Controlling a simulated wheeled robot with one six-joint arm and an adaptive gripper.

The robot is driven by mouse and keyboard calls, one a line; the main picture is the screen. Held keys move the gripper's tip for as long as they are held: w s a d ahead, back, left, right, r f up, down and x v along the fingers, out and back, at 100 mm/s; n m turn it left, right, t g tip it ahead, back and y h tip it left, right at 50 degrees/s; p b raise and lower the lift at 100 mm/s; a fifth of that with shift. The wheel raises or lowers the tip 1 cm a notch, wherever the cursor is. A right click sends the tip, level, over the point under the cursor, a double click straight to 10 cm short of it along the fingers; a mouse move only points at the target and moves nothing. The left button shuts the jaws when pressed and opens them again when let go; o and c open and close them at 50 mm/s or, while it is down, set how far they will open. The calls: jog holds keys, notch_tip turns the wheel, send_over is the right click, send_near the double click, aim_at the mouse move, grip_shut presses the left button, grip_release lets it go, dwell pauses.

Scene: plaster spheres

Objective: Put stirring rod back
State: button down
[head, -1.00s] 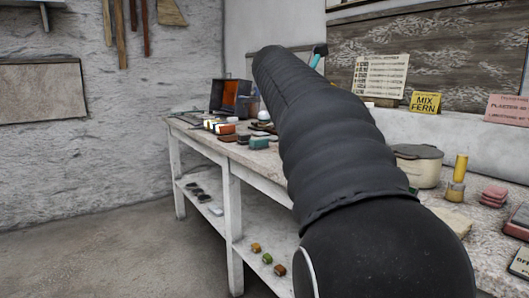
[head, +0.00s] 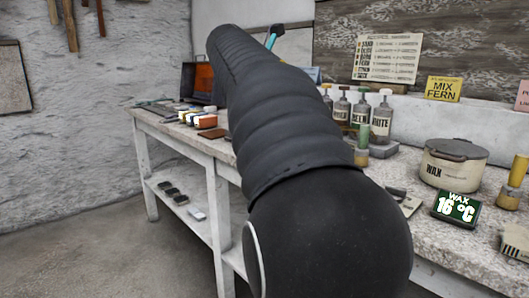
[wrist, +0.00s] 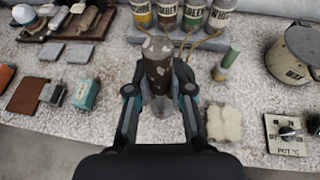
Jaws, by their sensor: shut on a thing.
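In the wrist view my gripper (wrist: 158,92) is shut on a dark brown, worn cylinder with a pale top (wrist: 157,66), which I take to be the stirring rod. It stands roughly upright between the fingers, above the bench, seen from above and behind. Its lower end is partly hidden by the fingers, and I cannot tell whether it touches the bench. In the head view my arm hides the gripper and most of the held rod. A small teal piece (head: 271,37) shows past the arm's far end; I cannot tell what it belongs to.
A lidded wax pot (head: 453,167) stands right on the bench (head: 425,215), behind a temperature display (head: 457,207). Several labelled bottles (wrist: 193,14) stand in a rack behind the held rod. A green-topped cylinder (wrist: 228,64) and pale block (wrist: 224,123) are right of my gripper; a teal block (wrist: 86,95) is left.

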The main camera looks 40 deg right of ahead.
jog(key=shift+w+d+f+b, duration=0.15)
jog(key=shift+w+d+f, duration=0.25)
jog(key=shift+w+f, duration=1.45)
jog(key=shift+w+d+f+b, duration=0.2)
jog(key=shift+w+d+f, duration=0.15)
jog(key=shift+w+f, duration=1.45)
jog(key=shift+w+d+f+b, duration=0.15)
jog(key=shift+w+d+f, duration=0.25)
jog(key=shift+w+f, duration=1.45)
jog(key=shift+w, duration=0.15)
jog(key=c, duration=1)
grip_release()
jog(key=shift+c, duration=0.2)
jog(key=shift+f+b, duration=0.2)
jog(key=shift+b, duration=0.3)
